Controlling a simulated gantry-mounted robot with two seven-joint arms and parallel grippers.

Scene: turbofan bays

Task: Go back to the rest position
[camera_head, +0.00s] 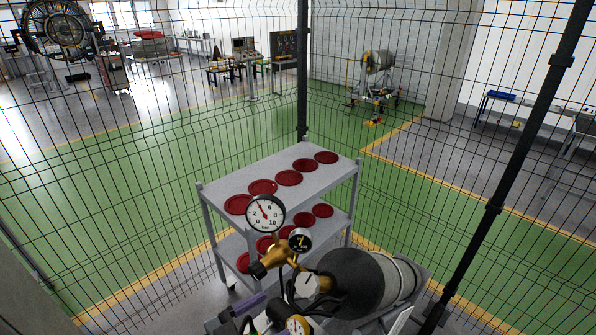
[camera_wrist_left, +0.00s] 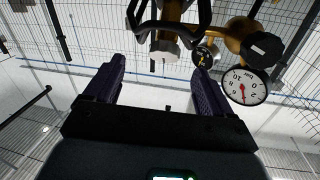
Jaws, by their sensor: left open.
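My left gripper (camera_head: 258,303) shows low in the head view, partly hidden among the regulator parts, with a purple finger visible. In the left wrist view my left gripper (camera_wrist_left: 158,78) has its two purple fingers spread wide apart with nothing between them. A brass regulator (camera_head: 277,257) with a large white dial gauge (camera_head: 265,213) and a smaller black gauge (camera_head: 299,240) stands close by it. In the left wrist view the white gauge (camera_wrist_left: 245,86) is just beyond the right finger; I cannot tell whether they touch. My right gripper is not in view.
A dark gas cylinder (camera_head: 352,283) lies right of the regulator. Behind is a grey two-level rack (camera_head: 222,195) with several red discs. A wire mesh fence (camera_head: 120,190) with dark posts (camera_head: 500,190) closes the area off. Green floor (camera_head: 420,215) lies beyond it.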

